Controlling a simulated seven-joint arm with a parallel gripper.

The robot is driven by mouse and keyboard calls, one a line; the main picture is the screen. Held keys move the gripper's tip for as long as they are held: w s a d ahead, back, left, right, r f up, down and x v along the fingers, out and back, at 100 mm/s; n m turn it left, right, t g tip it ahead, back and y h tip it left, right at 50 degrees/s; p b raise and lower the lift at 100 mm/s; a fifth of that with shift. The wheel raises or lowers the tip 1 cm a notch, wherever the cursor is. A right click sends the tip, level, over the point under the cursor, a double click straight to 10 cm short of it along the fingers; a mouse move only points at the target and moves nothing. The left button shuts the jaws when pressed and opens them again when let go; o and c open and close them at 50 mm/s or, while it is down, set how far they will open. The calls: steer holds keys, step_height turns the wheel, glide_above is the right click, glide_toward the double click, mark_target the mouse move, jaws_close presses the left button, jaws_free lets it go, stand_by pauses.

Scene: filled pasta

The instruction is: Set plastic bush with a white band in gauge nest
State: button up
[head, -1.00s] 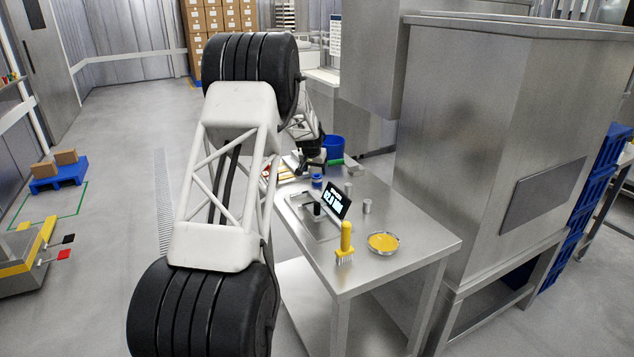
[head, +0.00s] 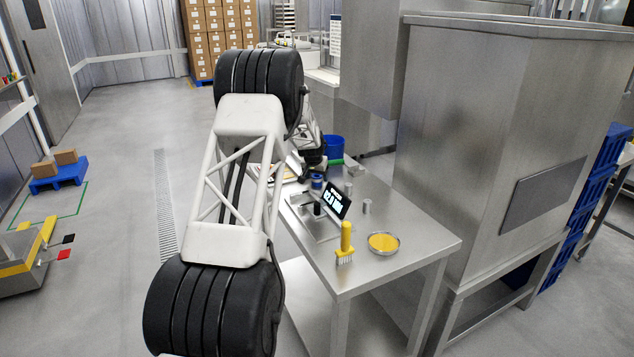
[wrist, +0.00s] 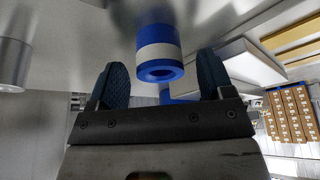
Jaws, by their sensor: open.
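The blue plastic bush with a white band (wrist: 158,50) stands in the wrist view just beyond my fingertips, in line with the gap between them. It is also small in the head view (head: 317,182), on the steel table. My gripper (wrist: 160,80) is open and empty, one finger to either side of the gap. In the head view my gripper (head: 313,160) is partly hidden, right behind the bush. A gauge with a lit display (head: 336,199) stands nearer on the table, with a small dark cylindrical part (head: 317,209) beside it. Which part is the nest is unclear.
Grey metal cylinders (head: 367,206) stand near the gauge; one shows large in the wrist view (wrist: 12,62). A yellow-handled brush (head: 346,240) and a dish of yellow material (head: 383,243) are near the front. A blue bucket (head: 333,146) is at the back. A large steel cabinet (head: 490,130) borders the right.

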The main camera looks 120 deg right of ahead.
steer(key=shift+c, duration=0.3)
steer(key=c, duration=1)
steer(key=shift+c, duration=0.3)
steer(key=shift+r, duration=0.7)
steer(key=w, duration=3.2)
